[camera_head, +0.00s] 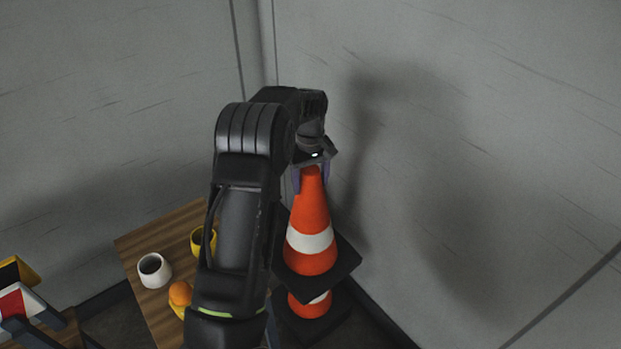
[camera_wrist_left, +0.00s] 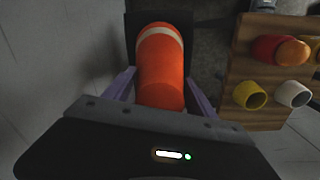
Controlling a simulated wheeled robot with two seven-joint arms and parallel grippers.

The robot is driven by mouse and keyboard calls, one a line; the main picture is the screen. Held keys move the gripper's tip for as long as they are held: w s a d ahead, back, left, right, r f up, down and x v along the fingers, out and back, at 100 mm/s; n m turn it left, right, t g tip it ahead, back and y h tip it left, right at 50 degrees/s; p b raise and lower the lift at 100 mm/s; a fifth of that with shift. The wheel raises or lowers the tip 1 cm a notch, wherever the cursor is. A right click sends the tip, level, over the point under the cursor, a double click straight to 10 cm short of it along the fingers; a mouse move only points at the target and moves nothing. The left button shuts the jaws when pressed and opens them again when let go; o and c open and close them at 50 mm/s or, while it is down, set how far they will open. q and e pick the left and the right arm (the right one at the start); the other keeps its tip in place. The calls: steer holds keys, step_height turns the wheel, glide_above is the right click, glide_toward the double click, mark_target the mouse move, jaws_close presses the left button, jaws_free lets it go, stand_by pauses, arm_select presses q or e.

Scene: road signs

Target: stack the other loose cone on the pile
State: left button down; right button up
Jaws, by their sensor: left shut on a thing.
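An orange cone (camera_head: 311,215) with a white band and a dark square base is upright in my left gripper (camera_head: 312,178). The gripper is shut on the cone's top, with its fingers on either side. It also shows in the left wrist view (camera_wrist_left: 160,70), between the purple fingers. Directly below it in the head view is another orange cone (camera_head: 310,306), the pile, with a dark base on the floor. The held cone's base hides the upper part of the lower one. I cannot tell whether the held cone rests on it. My right gripper is not in view.
A wooden table (camera_head: 140,245) stands left of the cones with a white cup (camera_head: 154,270), a yellow cup (camera_head: 197,241) and an orange object (camera_head: 180,294). Grey walls (camera_head: 450,130) meet closely behind and right of the cones. Colored signs (camera_head: 17,290) are at lower left.

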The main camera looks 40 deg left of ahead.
arm_select(q)
steer(key=shift+f+b, duration=10.2)
steer(key=shift+f, duration=5.45)
steer(key=c, duration=0.6)
jaws_free()
steer(key=o, duration=0.4)
steer(key=shift+s+f, duration=0.1)
step_height(320, 180, up, 8)
